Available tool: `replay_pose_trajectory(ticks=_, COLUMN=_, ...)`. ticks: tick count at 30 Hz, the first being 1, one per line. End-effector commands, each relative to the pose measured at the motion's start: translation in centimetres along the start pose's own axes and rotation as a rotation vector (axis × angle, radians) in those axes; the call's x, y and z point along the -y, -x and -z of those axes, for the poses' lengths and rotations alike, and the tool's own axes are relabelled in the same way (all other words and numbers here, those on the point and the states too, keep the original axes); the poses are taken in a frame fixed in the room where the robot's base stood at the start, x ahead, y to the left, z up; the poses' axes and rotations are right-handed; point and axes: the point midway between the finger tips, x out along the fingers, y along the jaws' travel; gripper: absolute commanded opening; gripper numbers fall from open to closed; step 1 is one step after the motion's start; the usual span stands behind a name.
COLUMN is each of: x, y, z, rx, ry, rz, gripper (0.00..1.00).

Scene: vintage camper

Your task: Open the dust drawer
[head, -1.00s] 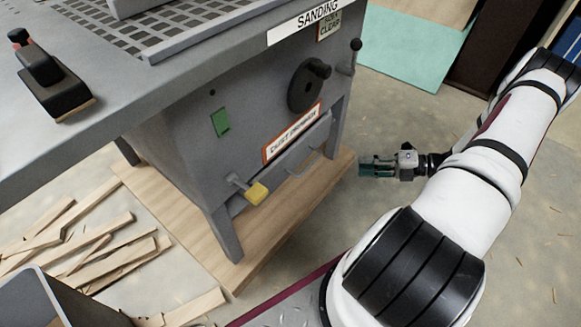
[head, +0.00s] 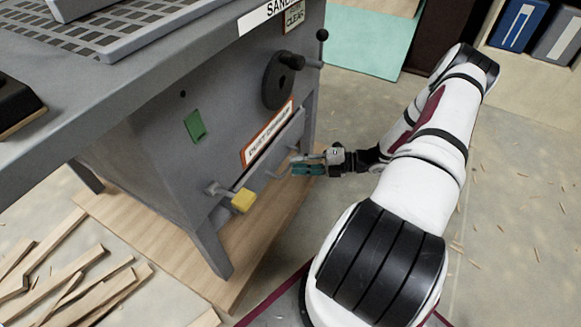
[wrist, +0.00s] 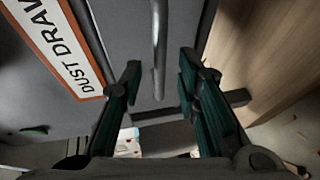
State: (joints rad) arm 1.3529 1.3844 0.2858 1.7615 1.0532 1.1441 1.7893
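The dust drawer (head: 268,160) is a grey panel low on the front of the sanding machine, under an orange-bordered "DUST DRAWER" label (head: 268,135). It looks closed. Its bar handle shows in the wrist view (wrist: 159,45), between the two finger lines and ahead of the tips. My gripper (head: 297,164) is at the drawer's front near the handle; in the wrist view my gripper (wrist: 160,75) is open, with teal-padded fingers apart on either side of the handle. I cannot tell if either finger touches it.
A yellow-ended lever (head: 243,200) sticks out left of the drawer. A black hand wheel (head: 280,80) and a ball-tipped lever (head: 322,36) are above. Wood strips (head: 75,285) lie at lower left.

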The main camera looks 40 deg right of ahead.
Motion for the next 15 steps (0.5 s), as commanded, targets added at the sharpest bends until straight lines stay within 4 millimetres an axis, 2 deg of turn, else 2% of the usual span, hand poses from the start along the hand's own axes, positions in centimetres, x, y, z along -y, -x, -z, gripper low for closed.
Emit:
replay_pose_trajectory(ticks=3, x=0.1, y=-1.6, z=0.0, rx=-0.002, ry=0.001, rz=-0.001, gripper=0.3)
replay_pose_trajectory(ticks=6, x=0.1, y=-2.4, z=0.0, rx=-0.001, ry=0.001, rz=0.0, gripper=0.3)
replay_pose_trajectory(ticks=15, x=0.0, y=-2.9, z=0.0, rx=0.0, ry=0.001, rz=0.0, gripper=0.3)
